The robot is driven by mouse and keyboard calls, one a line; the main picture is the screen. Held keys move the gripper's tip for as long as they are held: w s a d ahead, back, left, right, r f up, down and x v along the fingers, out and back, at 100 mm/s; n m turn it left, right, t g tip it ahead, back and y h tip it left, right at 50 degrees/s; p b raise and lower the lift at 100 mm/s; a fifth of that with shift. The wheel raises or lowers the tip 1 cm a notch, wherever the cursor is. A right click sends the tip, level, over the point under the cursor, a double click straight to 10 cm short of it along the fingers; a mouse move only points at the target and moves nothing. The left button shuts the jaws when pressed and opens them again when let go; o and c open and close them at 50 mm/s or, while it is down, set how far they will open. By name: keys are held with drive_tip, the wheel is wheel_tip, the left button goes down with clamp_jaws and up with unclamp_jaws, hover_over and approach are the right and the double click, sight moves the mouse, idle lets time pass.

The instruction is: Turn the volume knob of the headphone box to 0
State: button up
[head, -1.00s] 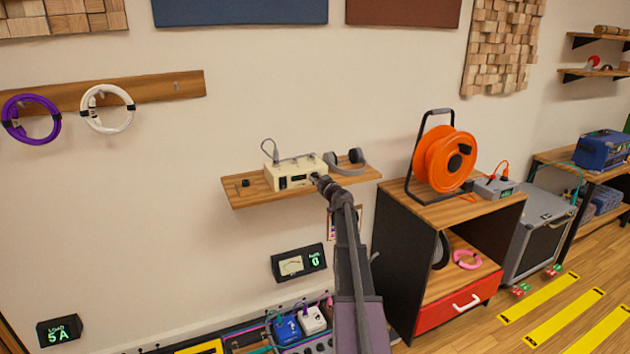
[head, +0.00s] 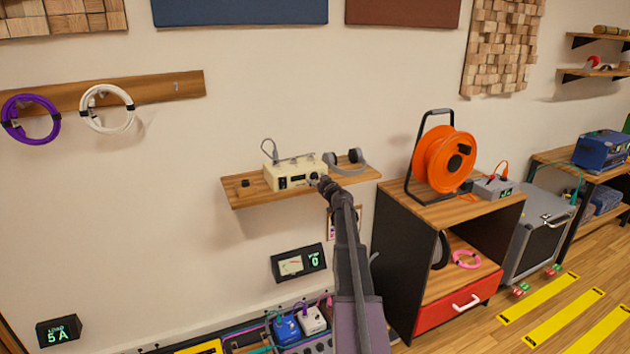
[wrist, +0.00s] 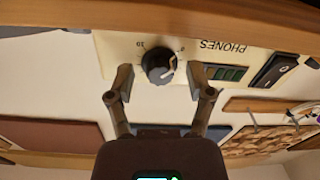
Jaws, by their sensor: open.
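The cream headphone box (head: 290,171) sits on the wooden wall shelf (head: 240,196). In the wrist view the box front (wrist: 115,55) appears upside down, with the word PHONES. Its dark volume knob (wrist: 158,65) has a white pointer mark on its right side, towards the printed 0; the 10 is at the left. I cannot tell whether the mark lines up exactly with the 0. My gripper (wrist: 160,78) is open, its fingertips on either side of the knob with gaps showing. In the head view my gripper (head: 323,184) is at the box's right front.
Grey headphones (head: 345,161) lie right of the box, and a small black item (head: 245,183) lies left. A meter display (head: 298,263) hangs below the shelf. A cabinet with an orange cable reel (head: 440,160) stands to the right, near my arm.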

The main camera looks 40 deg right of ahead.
drive_tip(key=v, duration=1.1)
drive_tip(key=shift+s, duration=0.45)
drive_tip(key=shift+a, duration=0.15)
drive_tip(key=a+f+n+g+y+p, duration=0.1)
drive_tip(key=a+f+g+y, duration=0.15)
drive_tip(key=a, duration=0.85)
drive_tip(key=a+f+n+g+y+p, duration=0.1)
drive_tip(key=a+f+g+y+p, duration=0.15)
drive_tip(key=a, duration=0.95)
drive_tip(key=a+f+n+g+y, duration=0.2)
drive_tip(key=a+g+y, duration=0.15)
drive_tip(key=a, duration=0.75)
drive_tip(key=s+a+f+m+g+h+p, duration=0.1)
drive_tip(key=s+a+g, duration=0.3)
drive_tip(key=s+a, duration=0.4)
drive_tip(key=s+a+f+m+g+h+p, duration=0.2)
drive_tip(key=s+a+g, duration=0.3)
drive_tip(key=s+a, duration=0.3)
drive_tip(key=s+h+p, duration=0.1)
drive_tip(key=s, duration=0.1)
drive_tip(key=shift+s+f+m+h, duration=0.3)
drive_tip(key=shift+s+h, duration=0.05)
drive_tip(key=shift+s, duration=0.05)
